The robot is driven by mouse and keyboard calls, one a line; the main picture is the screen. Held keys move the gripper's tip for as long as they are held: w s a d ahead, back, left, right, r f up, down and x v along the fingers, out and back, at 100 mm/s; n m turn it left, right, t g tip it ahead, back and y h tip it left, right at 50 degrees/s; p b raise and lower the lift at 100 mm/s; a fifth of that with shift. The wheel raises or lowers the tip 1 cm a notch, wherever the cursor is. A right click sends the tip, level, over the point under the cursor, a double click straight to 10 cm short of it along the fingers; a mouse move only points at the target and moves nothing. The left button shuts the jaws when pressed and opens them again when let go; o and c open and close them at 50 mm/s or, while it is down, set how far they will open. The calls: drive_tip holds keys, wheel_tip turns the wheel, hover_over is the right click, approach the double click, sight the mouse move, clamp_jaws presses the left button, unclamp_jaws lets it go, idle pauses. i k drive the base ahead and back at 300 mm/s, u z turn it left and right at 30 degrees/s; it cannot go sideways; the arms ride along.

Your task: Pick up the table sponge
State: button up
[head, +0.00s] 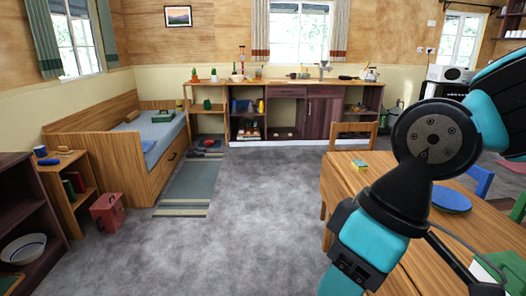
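The sponge (360,164), small with a yellow and green look, lies on the wooden table (345,178) at the right, near its far left corner. My teal and black arm reaches across the right side of the head view, in front of the table and to the right of the sponge. My gripper is not in view, so I cannot see its fingers. The sponge is not covered by the arm and nothing touches it.
A wooden chair (356,131) stands behind the table. A blue round plate or mat (451,198) lies on the table beyond my arm. A bed (150,130) and small shelf (65,185) stand left. Grey floor (250,220) in the middle is open.

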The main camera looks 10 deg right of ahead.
sight(359, 164)
drive_tip(key=i, duration=3.85)
drive_tip(key=z, duration=2.7)
